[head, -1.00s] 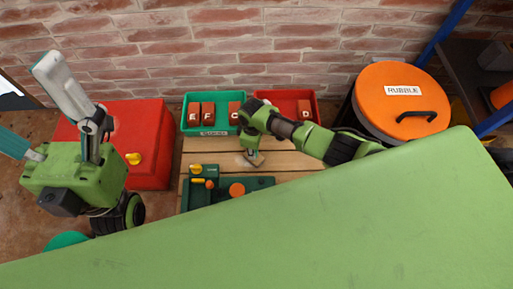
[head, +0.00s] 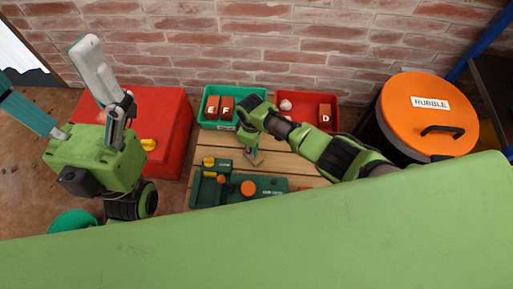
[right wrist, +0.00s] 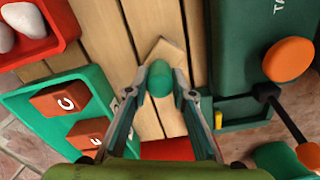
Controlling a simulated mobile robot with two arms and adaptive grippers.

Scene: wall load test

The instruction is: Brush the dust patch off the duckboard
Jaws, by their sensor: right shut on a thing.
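The duckboard (head: 287,165) is a set of pale wooden slats on the floor by the brick wall; its slats also show in the right wrist view (right wrist: 103,30). My right gripper (head: 250,151) is over it, shut on the green knob of a brush (right wrist: 160,78). The brush has a pale tan block (right wrist: 167,50) under the knob, low over or on the slats; contact is unclear. I cannot make out the dust patch; the brush or arm may cover it. My left gripper (head: 45,68) is at the far left, its fingers spread, empty and away from the board.
A red box (head: 170,110) stands left, an orange-lidded rubble drum (head: 400,100) right.

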